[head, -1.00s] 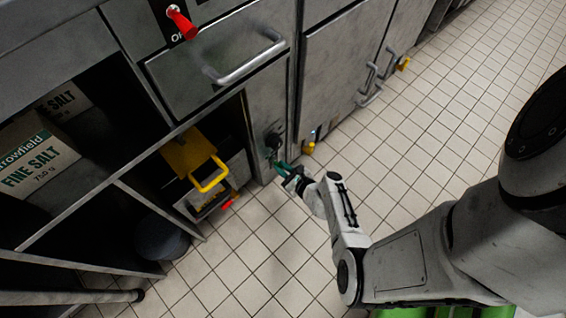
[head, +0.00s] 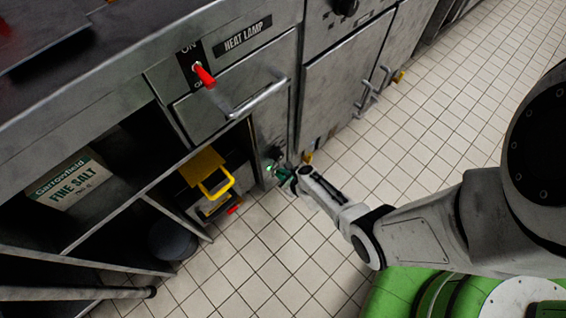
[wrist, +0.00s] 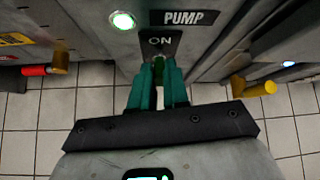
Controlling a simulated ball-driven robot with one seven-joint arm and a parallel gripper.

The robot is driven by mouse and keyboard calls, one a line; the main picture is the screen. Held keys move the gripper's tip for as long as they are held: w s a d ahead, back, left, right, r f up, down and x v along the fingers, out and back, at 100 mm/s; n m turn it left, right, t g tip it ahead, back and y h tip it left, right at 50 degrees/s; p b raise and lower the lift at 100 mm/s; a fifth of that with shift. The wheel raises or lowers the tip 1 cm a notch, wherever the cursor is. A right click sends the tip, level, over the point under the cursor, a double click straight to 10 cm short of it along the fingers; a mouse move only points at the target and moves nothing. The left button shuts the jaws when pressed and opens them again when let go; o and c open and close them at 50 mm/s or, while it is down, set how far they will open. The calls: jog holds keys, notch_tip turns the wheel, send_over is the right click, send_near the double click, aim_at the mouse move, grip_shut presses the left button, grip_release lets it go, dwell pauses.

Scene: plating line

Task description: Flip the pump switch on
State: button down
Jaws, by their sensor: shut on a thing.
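The pump switch (wrist: 158,60) is mostly hidden between my fingertips in the wrist view. Its dark plate (wrist: 160,42) reads ON, just below the PUMP label (wrist: 190,17). A green lamp (wrist: 122,20) glows left of the label; it also shows as a green spot in the head view (head: 269,168). My gripper (wrist: 159,68) has teal fingers pointing at the plate and closed around the switch lever. In the head view my gripper (head: 281,172) is low at the cabinet front, where the switch itself cannot be made out.
A red heat lamp switch (head: 204,76) sits higher on the cabinet, beside a drawer handle (head: 258,98). A yellow handle (head: 216,185) sticks out left of my gripper. The tiled floor (head: 430,120) at right is clear.

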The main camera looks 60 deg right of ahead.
jog(key=c, duration=1.1)
grip_release()
jog(key=p+v, duration=0.6)
jog(key=v, duration=0.4)
jog(key=shift+s+r, duration=0.2)
jog(key=shift+s, duration=0.1)
jog(key=shift+a, duration=0.15)
